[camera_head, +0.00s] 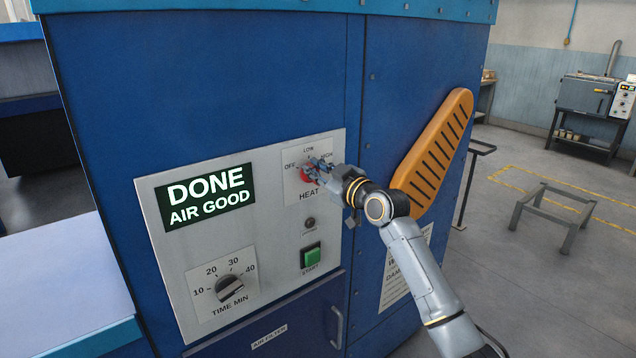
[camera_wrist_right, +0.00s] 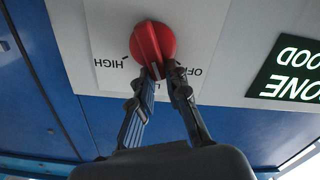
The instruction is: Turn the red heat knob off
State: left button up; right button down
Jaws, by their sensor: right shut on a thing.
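The red heat knob (camera_head: 306,174) is on a white plate in the dryer's control panel, with OFF, LOW and HIGH around it. In the right wrist view the knob (camera_wrist_right: 151,42) appears upside down, and its pale pointer mark is toward the partly hidden LOW label, between HIGH and OFF. My right gripper (camera_head: 320,168) is at the knob and hides part of it. In the right wrist view its two fingers (camera_wrist_right: 161,78) close on the knob's pointer end, one on each side. My left gripper is not in view.
The panel also holds a lit DONE AIR GOOD display (camera_head: 207,197), a time dial (camera_head: 230,288) and a green start button (camera_head: 311,256). An orange slotted part (camera_head: 434,152) sticks out right of the panel, close to my right arm. A low metal stand (camera_head: 550,205) is on the floor at right.

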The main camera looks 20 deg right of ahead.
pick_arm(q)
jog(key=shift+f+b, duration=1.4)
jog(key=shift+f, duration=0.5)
pick_arm(e)
jog(key=shift+s+a+f+n, duration=0.1)
jog(key=shift+a+f+n, duration=0.1)
jog(key=shift+n, duration=1.05)
jog(key=shift+s+a+f+n, duration=0.1)
jog(key=shift+a+f+n, duration=0.15)
jog(key=shift+n, duration=0.95)
jog(key=shift+s+a+f+n, duration=0.1)
jog(key=shift+a+f+n, duration=0.1)
jog(key=shift+n, duration=1.05)
jog(key=c, duration=1.3)
grip_release()
jog(key=shift+w, duration=0.1)
jog(key=v, duration=1.2)
jog(key=shift+r, duration=0.1)
